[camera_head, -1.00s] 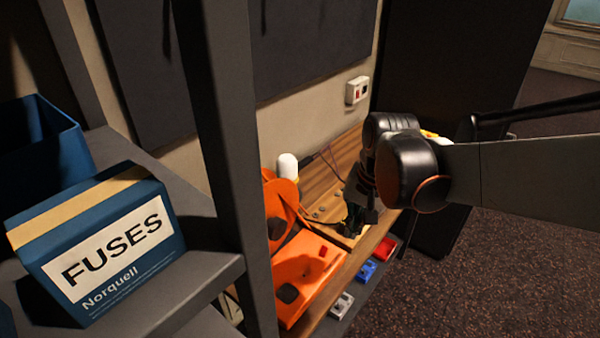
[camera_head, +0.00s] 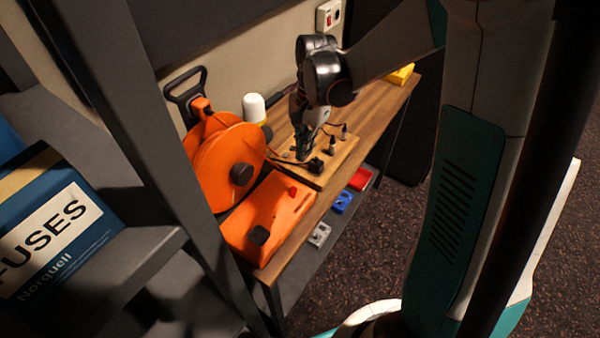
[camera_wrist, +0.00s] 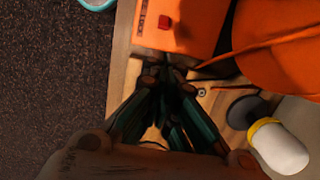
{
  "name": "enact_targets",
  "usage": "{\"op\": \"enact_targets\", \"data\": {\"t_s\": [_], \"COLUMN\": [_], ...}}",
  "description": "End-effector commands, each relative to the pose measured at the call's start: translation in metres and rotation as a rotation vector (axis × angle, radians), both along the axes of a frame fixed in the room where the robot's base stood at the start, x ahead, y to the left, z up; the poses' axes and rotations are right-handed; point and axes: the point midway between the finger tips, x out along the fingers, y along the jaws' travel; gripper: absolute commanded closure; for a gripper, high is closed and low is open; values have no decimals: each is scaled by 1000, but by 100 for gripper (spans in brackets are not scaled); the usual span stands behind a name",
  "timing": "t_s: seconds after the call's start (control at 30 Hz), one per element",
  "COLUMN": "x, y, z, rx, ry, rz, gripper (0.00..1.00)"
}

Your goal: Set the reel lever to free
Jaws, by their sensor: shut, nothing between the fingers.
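An orange cable reel (camera_head: 215,165) stands on a wooden bench beside an orange box-shaped base (camera_head: 262,215). I cannot tell which part is the reel lever. My gripper (camera_head: 303,150) points down, shut and empty, over the wooden board right of the reel. In the wrist view my gripper (camera_wrist: 168,75) lies close to the edge of the orange base (camera_wrist: 180,30), with the reel (camera_wrist: 280,50) at right.
A white-topped bottle-like object (camera_head: 254,108) with a yellow band stands behind the board (camera_head: 325,170), which carries black fittings and a cable. Red (camera_head: 360,180), blue (camera_head: 343,202) and grey (camera_head: 319,235) pieces lie on a lower shelf. A grey shelf post (camera_head: 150,130) stands at left.

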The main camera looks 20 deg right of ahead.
Motion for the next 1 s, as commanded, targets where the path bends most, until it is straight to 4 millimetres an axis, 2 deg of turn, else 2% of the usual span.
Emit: {"op": "enact_targets", "data": {"t_s": [0.27, 0.7, 0.83, 1.0], "x": [0, -7, -8, -9], "y": [1, 10, 11, 12], "z": [-9, -80, -92, -99], "rx": [0, 0, 0, 0], "ry": [-2, -2, -2, -2], "rz": [1, 1, 1, 1], "gripper": [100, 100, 100, 100]}}
